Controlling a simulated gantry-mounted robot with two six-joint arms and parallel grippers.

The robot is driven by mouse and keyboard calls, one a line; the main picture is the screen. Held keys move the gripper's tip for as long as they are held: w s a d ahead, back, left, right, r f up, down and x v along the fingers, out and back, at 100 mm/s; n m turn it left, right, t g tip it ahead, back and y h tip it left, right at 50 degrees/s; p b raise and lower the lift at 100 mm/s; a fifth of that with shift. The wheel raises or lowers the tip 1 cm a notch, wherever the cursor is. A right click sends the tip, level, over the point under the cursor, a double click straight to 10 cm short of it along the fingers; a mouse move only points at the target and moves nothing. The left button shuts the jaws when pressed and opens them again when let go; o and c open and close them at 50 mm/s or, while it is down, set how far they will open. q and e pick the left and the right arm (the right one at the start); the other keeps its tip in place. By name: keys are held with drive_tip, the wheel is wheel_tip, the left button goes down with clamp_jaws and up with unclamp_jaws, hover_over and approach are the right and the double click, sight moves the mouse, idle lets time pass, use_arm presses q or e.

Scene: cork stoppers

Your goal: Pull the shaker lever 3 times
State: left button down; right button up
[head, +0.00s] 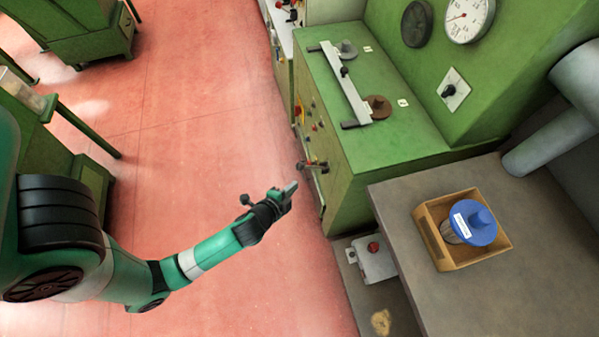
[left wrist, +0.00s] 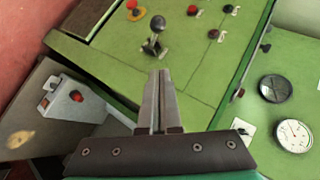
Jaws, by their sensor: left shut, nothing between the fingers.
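The shaker lever appears to be the short lever with a round dark knob (left wrist: 157,24) on the green cabinet's front in the left wrist view. In the head view a lever (head: 314,166) sticks out from the front of the green cabinet (head: 342,110). My left gripper (head: 291,187) is shut and empty, in the air to the left of that cabinet. In the left wrist view its fingertips (left wrist: 159,74) point toward the lever, apart from it. My right gripper is in neither view.
A grey switch box with a red button (head: 374,262) sits low beside the cabinet. Red, black and yellow controls surround the lever. The red floor is open.

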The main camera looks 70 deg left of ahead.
use_arm(q)
drive_tip(key=b, duration=0.4)
approach(310, 167)
drive_tip(key=w, duration=0.2)
drive_tip(key=shift+s+a+f+b, duration=0.15)
drive_tip(key=shift+a+f+b, duration=0.1)
drive_tip(key=shift+a, duration=0.3)
drive_tip(key=shift+s+a+f+b, duration=0.15)
drive_tip(key=shift+a+f+b, duration=0.1)
drive_tip(key=shift+a, duration=0.3)
drive_tip(key=shift+f, duration=0.1)
